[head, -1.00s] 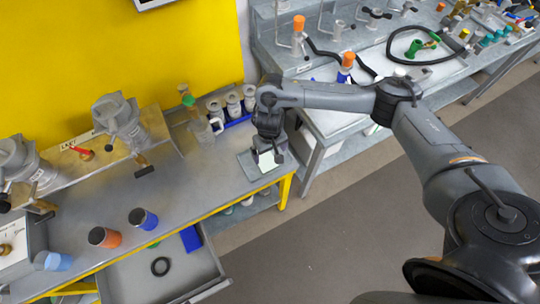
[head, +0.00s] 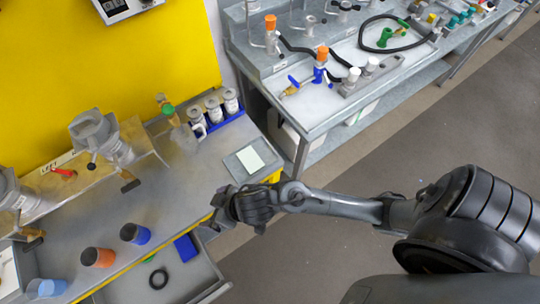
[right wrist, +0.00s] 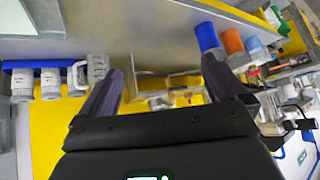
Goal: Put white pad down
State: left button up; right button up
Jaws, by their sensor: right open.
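The white pad (head: 250,158) lies flat on a grey square plate (head: 236,168) at the right end of the grey workbench (head: 185,205). Nothing holds it. My right gripper (head: 214,212) is near the bench's front edge, apart from the pad and nearer the camera. In the right wrist view its two dark fingers (right wrist: 160,82) are spread with nothing between them. My left gripper is in neither view.
White-capped bottles (head: 213,109) stand in a blue rack behind the pad. A blue cup (head: 135,233) and an orange cup (head: 98,257) stand at the bench front. An open drawer (head: 185,278) juts out below. A second bench (head: 325,100) stands at right.

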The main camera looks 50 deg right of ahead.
jog(key=s+d+f+m+g+h, duration=0.1)
jog(key=s+d+f+g+h, duration=0.1)
jog(key=s+d, duration=1.1)
jog(key=shift+d+m+g+h, duration=0.3)
jog(key=shift+d+g+h, duration=0.4)
jog(key=shift+d+g, duration=0.15)
jog(key=shift+r, duration=0.1)
